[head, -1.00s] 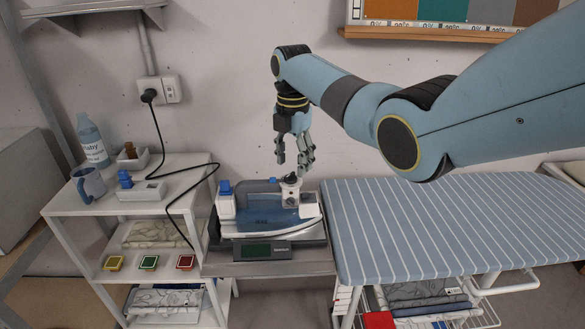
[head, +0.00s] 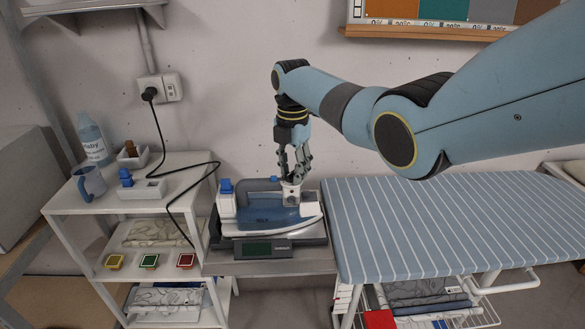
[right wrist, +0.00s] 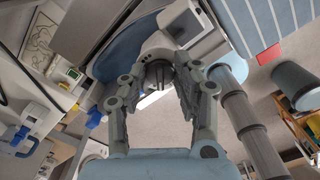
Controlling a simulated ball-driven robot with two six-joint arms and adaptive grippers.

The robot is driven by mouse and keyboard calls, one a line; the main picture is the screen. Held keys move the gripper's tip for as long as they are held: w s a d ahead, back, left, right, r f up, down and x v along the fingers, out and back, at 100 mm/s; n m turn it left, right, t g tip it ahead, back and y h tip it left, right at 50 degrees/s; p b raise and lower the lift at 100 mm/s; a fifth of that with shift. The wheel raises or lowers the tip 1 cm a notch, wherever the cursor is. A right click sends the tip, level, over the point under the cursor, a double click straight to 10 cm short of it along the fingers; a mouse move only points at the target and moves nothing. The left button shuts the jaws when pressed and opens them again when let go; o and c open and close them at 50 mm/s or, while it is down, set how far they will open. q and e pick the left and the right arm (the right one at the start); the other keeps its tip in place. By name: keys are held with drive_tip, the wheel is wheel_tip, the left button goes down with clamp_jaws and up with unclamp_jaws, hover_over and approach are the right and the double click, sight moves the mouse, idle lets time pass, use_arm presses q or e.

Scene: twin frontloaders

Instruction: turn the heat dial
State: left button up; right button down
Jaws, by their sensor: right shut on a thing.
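A blue and white steam iron (head: 268,212) rests on its station (head: 266,248), which has a dark green display, between the white shelf and the ironing board. The heat dial (right wrist: 158,75) is a dark ridged knob on the iron's pale housing in the right wrist view. My right gripper (head: 292,180) comes down from above onto the dial at the iron's right part. Its fingers (right wrist: 158,88) stand on both sides of the dial and are shut on it. In the head view the fingers mostly hide the dial. My left gripper is not in view.
A striped ironing board (head: 450,220) stands close on the right. A white shelf (head: 150,205) on the left holds a mug (head: 90,182), a bottle (head: 92,140) and small boxes. A black cord (head: 172,215) runs from the wall socket (head: 160,89) down past the shelf.

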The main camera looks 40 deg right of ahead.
drive_tip(key=shift+r+m+p, duration=0.1)
drive_tip(key=shift+m+p, duration=0.2)
drive_tip(key=shift+m, duration=0.1)
drive_tip(key=shift+m+p, duration=0.55)
drive_tip(key=shift+m, duration=0.45)
drive_tip(key=m+p, duration=0.2)
drive_tip(key=m, duration=0.3)
drive_tip(key=shift+s, duration=0.15)
drive_tip(key=m+p, duration=0.1)
drive_tip(key=m, duration=0.3)
drive_tip(key=shift+s+a+m, duration=0.1)
drive_tip(key=shift+m, duration=1.9)
